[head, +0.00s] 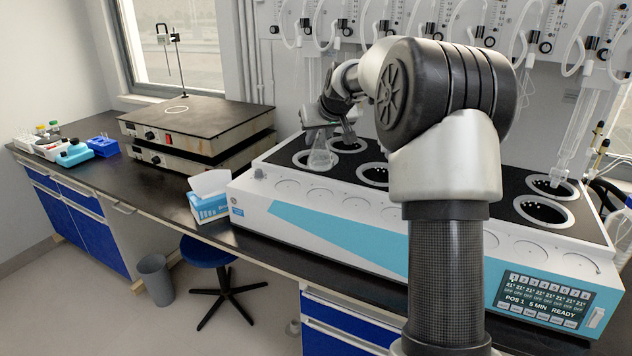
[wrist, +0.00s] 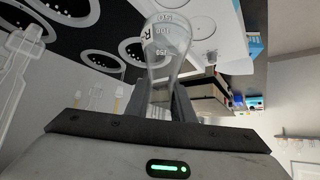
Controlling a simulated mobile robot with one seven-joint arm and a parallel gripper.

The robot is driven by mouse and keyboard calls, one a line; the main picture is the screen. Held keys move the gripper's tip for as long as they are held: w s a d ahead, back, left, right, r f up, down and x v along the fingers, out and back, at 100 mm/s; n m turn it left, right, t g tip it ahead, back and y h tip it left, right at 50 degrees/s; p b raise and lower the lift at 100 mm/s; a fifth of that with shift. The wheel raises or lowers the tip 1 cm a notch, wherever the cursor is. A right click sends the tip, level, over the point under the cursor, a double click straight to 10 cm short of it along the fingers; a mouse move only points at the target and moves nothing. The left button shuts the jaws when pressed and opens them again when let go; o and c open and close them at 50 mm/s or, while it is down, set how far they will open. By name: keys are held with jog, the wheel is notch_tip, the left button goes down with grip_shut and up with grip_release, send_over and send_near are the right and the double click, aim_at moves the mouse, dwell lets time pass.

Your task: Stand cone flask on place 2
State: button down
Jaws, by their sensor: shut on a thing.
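My gripper (head: 340,132) is shut on a clear cone flask (head: 321,155), which hangs from it over the left end of the distiller (head: 330,222). In the wrist view my gripper (wrist: 171,92) has a finger on each side of the flask neck, and the flask (wrist: 167,42) shows printed volume marks. In the head view the flask overlaps the leftmost ringed opening (head: 303,166); I cannot tell if its base touches. A second ringed opening (head: 332,149) lies behind it, and another (head: 372,183) lies to the right. No place number is readable beside them.
Glass tubes and flow meters (head: 545,30) line the wall behind the distiller. A glass condenser (head: 562,150) hangs at the right. Stacked hot plates (head: 200,122) and a tissue box (head: 209,203) stand on the bench to the left. My arm hides the distiller's middle.

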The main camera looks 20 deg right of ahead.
aim_at(324, 157)
notch_tip(324, 157, down, 9)
jog(key=shift+s+r+b, duration=0.1)
jog(key=shift+b, duration=0.6)
jog(key=shift+f, duration=0.2)
jog(key=c, duration=1.5)
grip_release()
jog(key=shift+c, duration=0.2)
jog(key=shift+s+r, duration=0.15)
jog(key=shift+r, duration=0.2)
jog(key=v, duration=1.1)
jog(key=shift+s+r+p, duration=0.1)
jog(key=shift+s+p, duration=0.15)
jog(key=shift+p, duration=0.05)
